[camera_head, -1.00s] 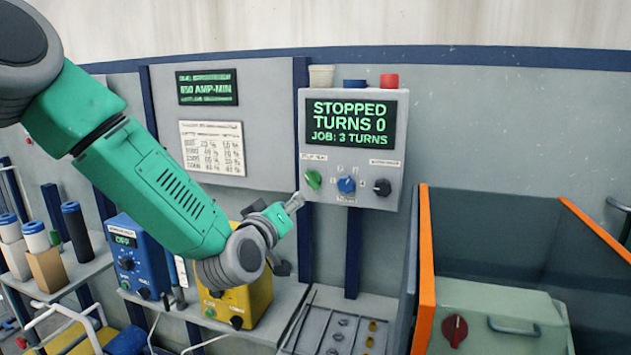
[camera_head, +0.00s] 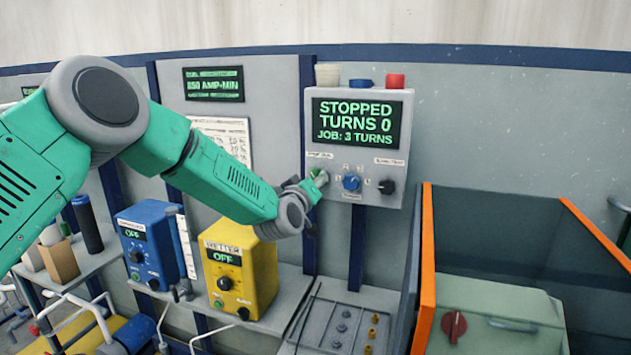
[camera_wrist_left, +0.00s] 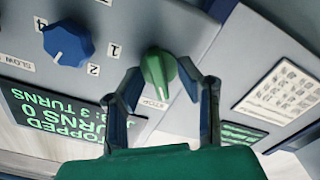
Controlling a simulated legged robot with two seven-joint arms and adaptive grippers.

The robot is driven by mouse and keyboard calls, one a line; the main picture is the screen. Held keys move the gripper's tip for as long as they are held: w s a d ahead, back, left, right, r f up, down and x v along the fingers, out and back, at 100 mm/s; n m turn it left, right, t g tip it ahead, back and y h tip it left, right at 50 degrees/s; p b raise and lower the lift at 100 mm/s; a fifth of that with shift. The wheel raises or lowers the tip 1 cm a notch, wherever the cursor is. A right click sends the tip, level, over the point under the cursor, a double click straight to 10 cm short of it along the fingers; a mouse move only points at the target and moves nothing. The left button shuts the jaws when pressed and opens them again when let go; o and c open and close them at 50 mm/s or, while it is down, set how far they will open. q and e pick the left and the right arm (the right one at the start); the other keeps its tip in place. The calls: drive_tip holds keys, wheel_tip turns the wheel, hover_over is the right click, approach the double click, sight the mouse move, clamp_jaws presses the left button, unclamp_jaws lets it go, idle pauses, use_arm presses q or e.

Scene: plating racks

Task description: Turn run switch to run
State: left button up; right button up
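The control box (camera_head: 357,150) on the panel has a screen (camera_head: 356,122) reading STOPPED, TURNS 0, JOB: 3 TURNS. Its green switch is the leftmost control; in the head view my left gripper (camera_head: 315,184) mostly covers it. In the left wrist view the green switch (camera_wrist_left: 158,72) has a pointer ridge aimed toward the STOP label. The fingers of my left gripper (camera_wrist_left: 168,85) stand apart on either side of the switch. I cannot tell whether they touch it. My right gripper is not in view.
A blue knob (camera_head: 351,183) and a black knob (camera_head: 387,187) sit right of the green switch. A yellow box (camera_head: 238,275) and a blue box (camera_head: 148,250) stand below. An orange-edged bin (camera_head: 428,270) is at right.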

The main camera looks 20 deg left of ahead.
use_arm(q)
clamp_jaws()
drive_tip(key=shift+s, duration=0.1)
drive_tip(key=shift+d, duration=0.1)
